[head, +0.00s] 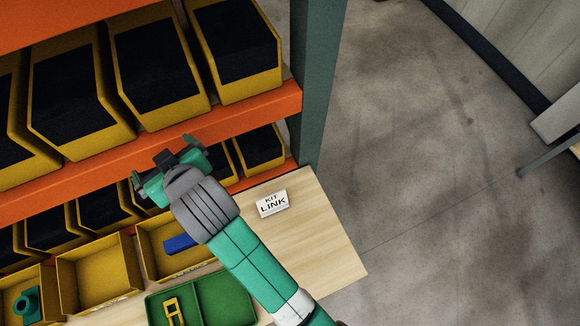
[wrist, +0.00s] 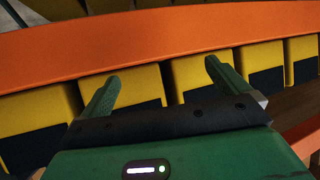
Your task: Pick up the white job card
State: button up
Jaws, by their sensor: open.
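The card is not in the wrist view.
Yellow bins with dark insides (head: 155,65) fill the orange shelves (head: 60,170). A green tray (head: 225,298) and a yellow bin with a blue part (head: 180,244) sit left of my arm. A teal post (head: 318,80) stands behind the card. The bench right of the card is clear.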

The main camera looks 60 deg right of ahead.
jog(key=s+d+f+m+g, duration=0.1)
jog(key=s+d+f+g, duration=0.2)
jog(key=f, duration=0.6)
jog(key=s+d+f+m+g, duration=0.1)
jog(key=s+d+f, duration=0.3)
jog(key=f, duration=0.6)
jog(key=m+g, duration=0.2)
jog(key=g, duration=0.2)
send_over(273, 204)
jog(key=s+a, duration=0.2)
jog(key=s, duration=0.1)
notch_tip(273, 204, down, 14)
jog(key=shift+w+d+b+x, duration=0.1)
jog(key=shift+w+b+x, duration=0.15)
jog(key=shift+x, duration=1.7)
jog(key=shift+w+d+b+x, duration=0.15)
jog(key=shift+b+x, duration=0.15)
jog(key=shift+x, duration=1.6)
jog(key=shift+r, duration=0.25)
jog(key=shift+c, duration=0.2)
jog(key=c, duration=0.7)
